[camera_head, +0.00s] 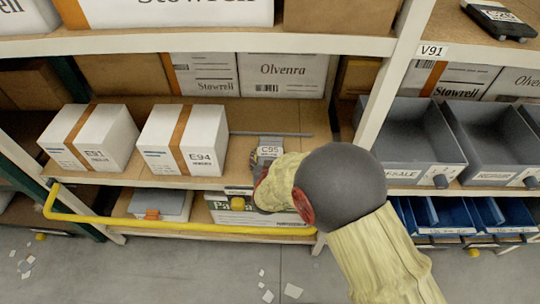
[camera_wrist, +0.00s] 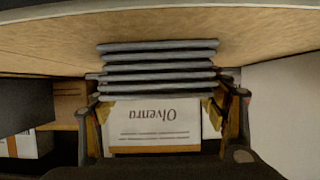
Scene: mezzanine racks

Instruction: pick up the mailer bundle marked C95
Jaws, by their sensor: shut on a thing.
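The mailer bundle marked C95 (camera_head: 270,151) is on the middle shelf, right of the E94 box. In the wrist view it shows as a stack of several thin grey mailers (camera_wrist: 158,66). My gripper (camera_head: 262,172) reaches in from the front, shut on the bundle, and my arm hides much of it in the head view. In the wrist view, my gripper's fingers (camera_wrist: 158,106) stand at either side of the stack. The bundle lies close to the shelf board (camera_wrist: 60,45); I cannot tell whether it touches.
Boxes E91 (camera_head: 91,138) and E94 (camera_head: 184,140) stand to the left. An upright post (camera_head: 382,105) and grey bins (camera_head: 408,130) stand to the right. A yellow rail (camera_head: 150,224) runs along the lower front. An upper shelf (camera_head: 200,43) hangs above.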

